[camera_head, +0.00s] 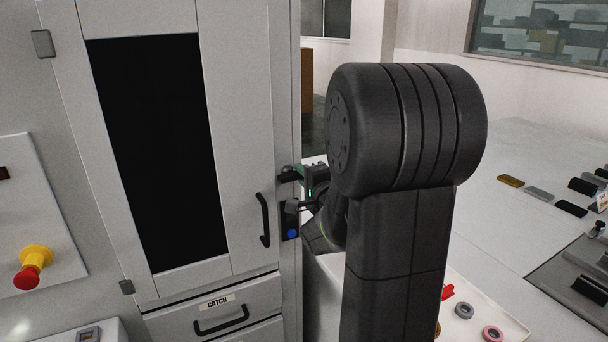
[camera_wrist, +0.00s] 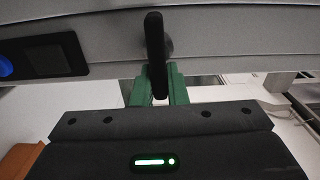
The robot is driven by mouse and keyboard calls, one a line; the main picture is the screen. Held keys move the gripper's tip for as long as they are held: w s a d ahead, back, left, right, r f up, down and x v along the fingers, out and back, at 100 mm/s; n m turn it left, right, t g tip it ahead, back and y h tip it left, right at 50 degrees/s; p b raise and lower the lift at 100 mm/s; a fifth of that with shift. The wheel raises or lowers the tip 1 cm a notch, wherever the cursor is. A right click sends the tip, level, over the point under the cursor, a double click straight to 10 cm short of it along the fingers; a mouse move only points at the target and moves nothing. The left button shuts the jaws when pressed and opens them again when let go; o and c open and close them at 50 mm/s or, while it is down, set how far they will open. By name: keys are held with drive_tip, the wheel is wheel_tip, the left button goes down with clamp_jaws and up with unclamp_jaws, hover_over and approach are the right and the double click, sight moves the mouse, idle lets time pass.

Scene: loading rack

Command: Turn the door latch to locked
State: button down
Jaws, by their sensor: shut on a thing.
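The door (camera_head: 241,100) is a light grey panel with a dark window, and it looks closed. The latch is a black lever (camera_wrist: 154,45) on a round pivot at the door's edge; in the wrist view it points toward my gripper. It also shows as a small dark piece in the head view (camera_head: 287,174), partly hidden. My gripper (camera_wrist: 157,90) has green fingers, one on each side of the lever's end, and is shut on it. In the head view my gripper (camera_head: 303,175) is at the cabinet's right edge, partly hidden by my arm.
A black plate with a blue button (camera_head: 291,222) sits just below the latch. A black door handle (camera_head: 264,220) is to its left. Below is a drawer marked CATCH (camera_head: 218,303). A red and yellow stop button (camera_head: 33,266) is at far left. A white table (camera_head: 540,215) with small parts stands right.

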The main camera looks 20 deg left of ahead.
drive_tip(key=shift+s+a+f, duration=0.1)
drive_tip(key=shift+s+f, duration=0.1)
drive_tip(key=shift+f, duration=0.1)
drive_tip(key=c, duration=1.5)
unclamp_jaws()
drive_tip(key=shift+a, duration=0.1)
drive_tip(key=shift+o, duration=0.3)
drive_tip(key=shift+s+a+r, duration=0.15)
drive_tip(key=shift+s+a, duration=0.05)
drive_tip(key=shift+s, duration=0.05)
drive_tip(key=shift+w+d, duration=0.1)
drive_tip(key=shift+s+d, duration=0.25)
drive_tip(key=shift+d, duration=0.3)
drive_tip(key=b+v, duration=0.2)
drive_tip(key=v, duration=1)
drive_tip(key=shift+s+d, duration=0.2)
drive_tip(key=shift+s, duration=0.05)
